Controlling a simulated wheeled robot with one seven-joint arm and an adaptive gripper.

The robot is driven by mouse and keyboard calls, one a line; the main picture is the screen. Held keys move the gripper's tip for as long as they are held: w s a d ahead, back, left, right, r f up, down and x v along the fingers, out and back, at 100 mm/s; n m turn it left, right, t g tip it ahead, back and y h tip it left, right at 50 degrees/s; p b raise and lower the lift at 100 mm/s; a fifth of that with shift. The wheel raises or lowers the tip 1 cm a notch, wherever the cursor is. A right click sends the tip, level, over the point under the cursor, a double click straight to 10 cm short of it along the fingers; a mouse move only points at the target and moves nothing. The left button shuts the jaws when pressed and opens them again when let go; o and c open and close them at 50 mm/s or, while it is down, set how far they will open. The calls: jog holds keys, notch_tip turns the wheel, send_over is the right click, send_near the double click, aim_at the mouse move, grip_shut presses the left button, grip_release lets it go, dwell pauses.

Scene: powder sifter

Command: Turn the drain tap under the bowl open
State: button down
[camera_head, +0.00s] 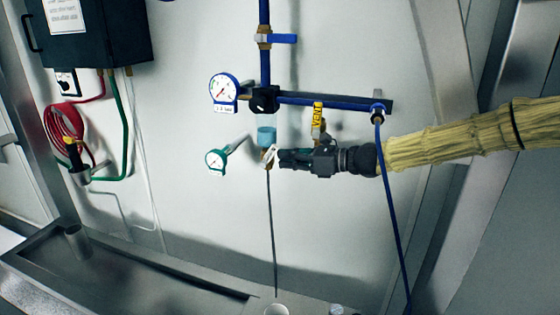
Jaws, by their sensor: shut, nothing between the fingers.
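The bowl (266,135) is a small light-blue cup that hangs below the black regulator knob (264,100) on the blue pipe. Under the bowl is a small brass and white part (269,156), which seems to be the drain tap. A thin dark tube (272,230) runs down from it. My gripper (280,158) comes in from the right, level with the tap, and its fingertips are at or very near it. The fingers are shut with nothing between them. They partly hide the tap, so its handle angle and any contact are unclear.
A pressure gauge (223,88) and a smaller teal gauge (216,160) are left of the bowl. A blue valve handle (283,39) is higher up. A blue hose (392,215) hangs at right. A cup (277,310) is below the tube.

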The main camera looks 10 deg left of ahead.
jog(key=shift+a+r, duration=0.3)
jog(key=shift+a, duration=0.05)
dwell(0.3)
